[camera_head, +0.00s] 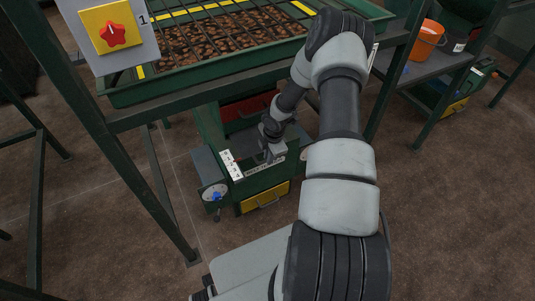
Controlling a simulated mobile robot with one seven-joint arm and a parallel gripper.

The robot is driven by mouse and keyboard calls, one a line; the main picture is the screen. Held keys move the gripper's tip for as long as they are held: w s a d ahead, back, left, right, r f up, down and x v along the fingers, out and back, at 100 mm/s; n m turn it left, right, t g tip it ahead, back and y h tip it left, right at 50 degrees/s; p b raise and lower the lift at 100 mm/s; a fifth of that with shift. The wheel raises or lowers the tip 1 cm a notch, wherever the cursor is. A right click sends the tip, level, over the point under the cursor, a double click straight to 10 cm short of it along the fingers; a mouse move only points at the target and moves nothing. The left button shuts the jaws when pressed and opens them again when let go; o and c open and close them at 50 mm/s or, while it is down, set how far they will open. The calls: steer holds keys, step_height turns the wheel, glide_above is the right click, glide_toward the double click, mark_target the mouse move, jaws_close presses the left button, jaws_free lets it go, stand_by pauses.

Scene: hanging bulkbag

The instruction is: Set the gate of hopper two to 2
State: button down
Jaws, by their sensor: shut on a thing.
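My gripper (272,153) reaches down to the green hopper outlet (210,125) under the grate. It is shut on what appears to be the gate's handle, which is mostly hidden by the fingers and wrist. A white scale strip (231,165) with small marks lies just left of the gripper, and I cannot read its numbers surely. Which setting the gate stands at cannot be told.
A panel marked 1 with a red star knob (110,35) stands upper left. Brown lumps (215,40) lie under a grate. A yellow drawer (264,197) and a blue-knobbed dial (215,192) are below. An orange bucket (425,42) stands right. Green frame legs (165,215) stand nearby.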

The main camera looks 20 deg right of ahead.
steer(key=c, duration=1.8)
jaws_free()
steer(key=s+r+p, duration=0.1)
steer(key=r, duration=0.4)
steer(key=s+r+p, duration=0.1)
steer(key=r+p, duration=0.1)
steer(key=r, duration=0.4)
steer(key=s+r+p, duration=0.1)
steer(key=r+p, duration=0.1)
steer(key=r, duration=0.4)
steer(key=shift+s+d, duration=0.1)
steer(key=shift+s, duration=0.05)
